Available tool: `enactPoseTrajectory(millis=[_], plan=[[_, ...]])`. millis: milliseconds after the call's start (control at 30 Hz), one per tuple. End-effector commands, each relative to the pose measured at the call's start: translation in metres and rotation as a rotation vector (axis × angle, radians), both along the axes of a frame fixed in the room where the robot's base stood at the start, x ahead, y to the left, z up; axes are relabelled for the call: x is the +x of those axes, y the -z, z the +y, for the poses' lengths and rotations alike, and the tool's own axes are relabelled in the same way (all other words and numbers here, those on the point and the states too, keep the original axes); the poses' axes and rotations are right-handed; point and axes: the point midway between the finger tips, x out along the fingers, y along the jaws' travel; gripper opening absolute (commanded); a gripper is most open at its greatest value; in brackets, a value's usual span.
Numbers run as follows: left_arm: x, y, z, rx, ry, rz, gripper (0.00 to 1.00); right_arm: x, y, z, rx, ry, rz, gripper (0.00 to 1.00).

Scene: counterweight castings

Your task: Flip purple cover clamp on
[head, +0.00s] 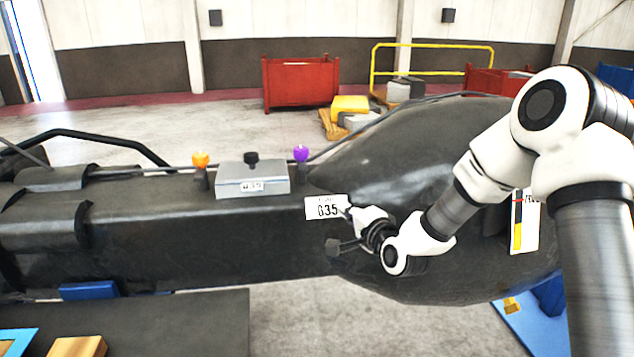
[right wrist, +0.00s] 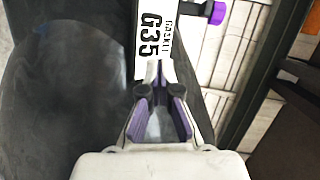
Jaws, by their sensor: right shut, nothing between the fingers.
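The purple cover clamp (head: 301,153) shows as a purple knob on a dark stem, upright at the right end of the grey cover box (head: 252,180) on the dark casting. Whether it is on or off I cannot tell. In the right wrist view the purple knob (right wrist: 215,12) is at the top, right of the white label. My left gripper is not in view.
An orange knob (head: 200,160) stands at the box's left end, and a black knob (head: 251,158) tops the box. A white label (head: 326,207) is on the casting. The casting's bulging body (head: 420,150) rises on the right. Red bins (head: 300,82) stand far behind.

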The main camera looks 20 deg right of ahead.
Motion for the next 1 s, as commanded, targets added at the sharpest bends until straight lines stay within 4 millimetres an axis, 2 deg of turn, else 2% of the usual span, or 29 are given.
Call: enactPoseTrajectory(millis=[33,100,200,533,633,767,1000], plan=[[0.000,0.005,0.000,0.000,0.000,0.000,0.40,0.004,-0.017,-0.007,0.045,0.014,-0.054,0.00],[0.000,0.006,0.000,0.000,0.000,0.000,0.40,0.007,-0.038,-0.014,0.096,0.026,-0.108,0.00],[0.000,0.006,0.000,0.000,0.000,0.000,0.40,0.008,-0.052,-0.019,0.132,0.033,-0.144,0.00],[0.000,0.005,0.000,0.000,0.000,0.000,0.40,0.009,-0.053,-0.019,0.135,0.033,-0.146,0.00],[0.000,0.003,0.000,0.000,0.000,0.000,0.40,0.015,-0.054,-0.019,0.133,0.033,-0.145,0.00],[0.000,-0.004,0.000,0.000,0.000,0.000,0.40,0.034,-0.055,-0.019,0.129,0.032,-0.145,0.00],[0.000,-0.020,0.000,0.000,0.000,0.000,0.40,0.087,-0.055,-0.021,0.130,0.031,-0.145,0.00]])
